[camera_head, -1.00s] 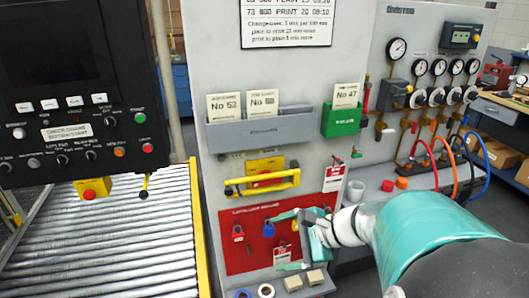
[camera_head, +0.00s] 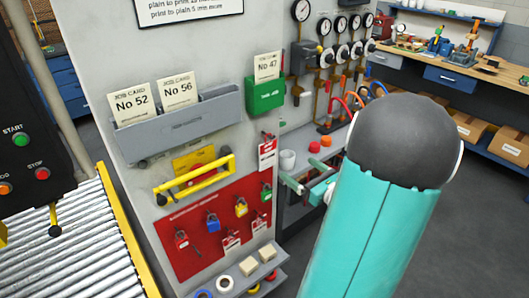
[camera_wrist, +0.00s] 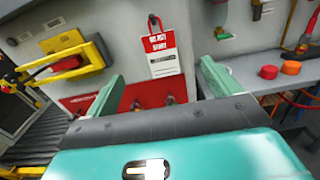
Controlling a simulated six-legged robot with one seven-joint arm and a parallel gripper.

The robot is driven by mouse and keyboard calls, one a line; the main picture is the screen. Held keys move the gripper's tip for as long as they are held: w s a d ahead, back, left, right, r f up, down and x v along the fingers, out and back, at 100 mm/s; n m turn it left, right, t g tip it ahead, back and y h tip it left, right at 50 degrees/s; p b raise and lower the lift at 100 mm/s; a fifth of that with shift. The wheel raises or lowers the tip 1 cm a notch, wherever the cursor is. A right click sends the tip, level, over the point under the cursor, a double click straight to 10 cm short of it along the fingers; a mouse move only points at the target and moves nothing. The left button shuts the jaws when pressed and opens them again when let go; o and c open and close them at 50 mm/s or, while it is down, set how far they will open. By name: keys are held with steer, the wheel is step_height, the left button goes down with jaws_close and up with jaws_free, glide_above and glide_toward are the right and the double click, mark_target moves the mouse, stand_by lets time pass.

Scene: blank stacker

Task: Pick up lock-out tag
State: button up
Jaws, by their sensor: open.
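A red and white lock-out tag (camera_head: 267,154) hangs on the grey panel, below the green card holder and above the right end of the red lock board. In the wrist view the tag (camera_wrist: 163,58) hangs upright from a dark hook, with its red top part facing me. My gripper (camera_wrist: 160,88) is open and empty, its teal fingers apart on either side below the tag's picture position. In the head view the fingers (camera_head: 306,182) are right of the tag, partly hidden by my arm.
The red board (camera_head: 187,256) holds several coloured padlocks. A yellow handle (camera_head: 195,175) sticks out left of the tag. Rollers (camera_head: 75,250) lie left.

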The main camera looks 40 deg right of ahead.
glide_toward(269, 144)
steer(key=w+f, duration=0.1)
steer(key=w, duration=0.2)
steer(key=shift+w+d+f, duration=0.1)
steer(key=shift+w+d, duration=0.05)
steer(key=shift+w, duration=1.25)
steer(key=shift+w+d+f, duration=0.1)
steer(key=shift+w+d, duration=0.1)
steer(key=shift+w, duration=1.25)
steer(key=c, duration=1.1)
steer(key=shift+o, duration=0.2)
steer(key=shift+r, duration=0.1)
steer(key=shift+r, duration=0.5)
steer(key=shift+s+r, duration=0.25)
steer(key=s+a, duration=0.2)
steer(key=s, duration=1.5)
steer(key=shift+s, duration=0.25)
